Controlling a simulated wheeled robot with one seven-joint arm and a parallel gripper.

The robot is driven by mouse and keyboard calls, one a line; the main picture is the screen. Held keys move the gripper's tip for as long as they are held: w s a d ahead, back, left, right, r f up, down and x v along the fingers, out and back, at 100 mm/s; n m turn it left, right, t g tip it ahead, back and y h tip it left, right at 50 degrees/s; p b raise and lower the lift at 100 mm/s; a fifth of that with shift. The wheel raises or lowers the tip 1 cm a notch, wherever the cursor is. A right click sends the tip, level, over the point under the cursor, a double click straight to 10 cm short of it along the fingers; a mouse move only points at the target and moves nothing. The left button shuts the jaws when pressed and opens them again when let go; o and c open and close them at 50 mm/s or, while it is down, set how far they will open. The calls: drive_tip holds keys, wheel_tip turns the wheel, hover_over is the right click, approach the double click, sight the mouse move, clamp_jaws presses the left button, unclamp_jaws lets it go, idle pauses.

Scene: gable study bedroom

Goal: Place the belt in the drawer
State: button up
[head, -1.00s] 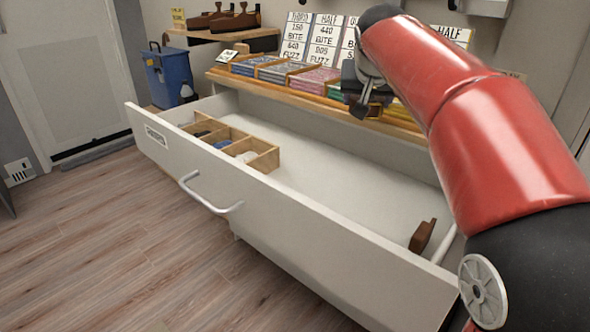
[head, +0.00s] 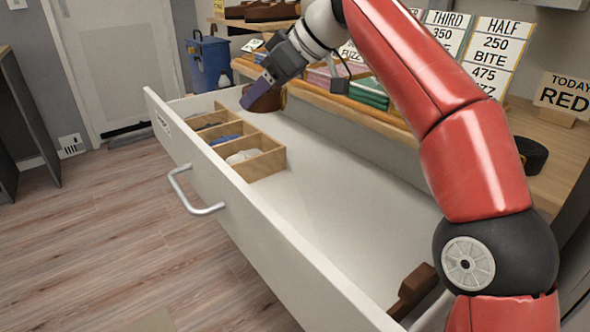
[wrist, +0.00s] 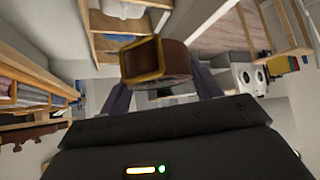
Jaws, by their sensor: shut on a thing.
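My gripper (head: 259,92) is shut on a brown rolled belt (head: 272,101), seen beyond its purple-grey finger in the head view. In the wrist view the belt (wrist: 155,62) shows as a dark brown coil with tan edges between the two fingers. The drawer (head: 345,195) is pulled wide open, with a white floor and a bar handle. In the head view, the belt appears over the drawer's far left part, beyond the divider; its exact height cannot be told.
A wooden divider (head: 262,165) with small items fills the drawer's left end. A brown wooden object (head: 412,290) lies at its right end. The middle is bare. A shelf with coloured stacks (head: 367,92) runs behind; a black coil (head: 531,153) rests to the right.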

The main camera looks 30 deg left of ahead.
drive_tip(key=b, duration=0.9)
hover_over(271, 195)
wheel_tip(271, 195, down, 16)
drive_tip(key=shift+a+r, duration=0.15)
drive_tip(key=shift+r, duration=0.05)
drive_tip(key=shift+f+b, duration=0.7)
drive_tip(key=shift+f, duration=1.45)
drive_tip(key=shift+f, duration=0.1)
drive_tip(key=o, duration=1.1)
drive_tip(key=shift+c, duration=0.2)
drive_tip(key=shift+r, duration=0.25)
drive_tip(key=p+v, duration=0.2)
drive_tip(key=v, duration=0.9)
drive_tip(key=shift+d+r, duration=0.2)
drive_tip(key=shift+d, duration=0.2)
drive_tip(key=shift+w, duration=0.1)
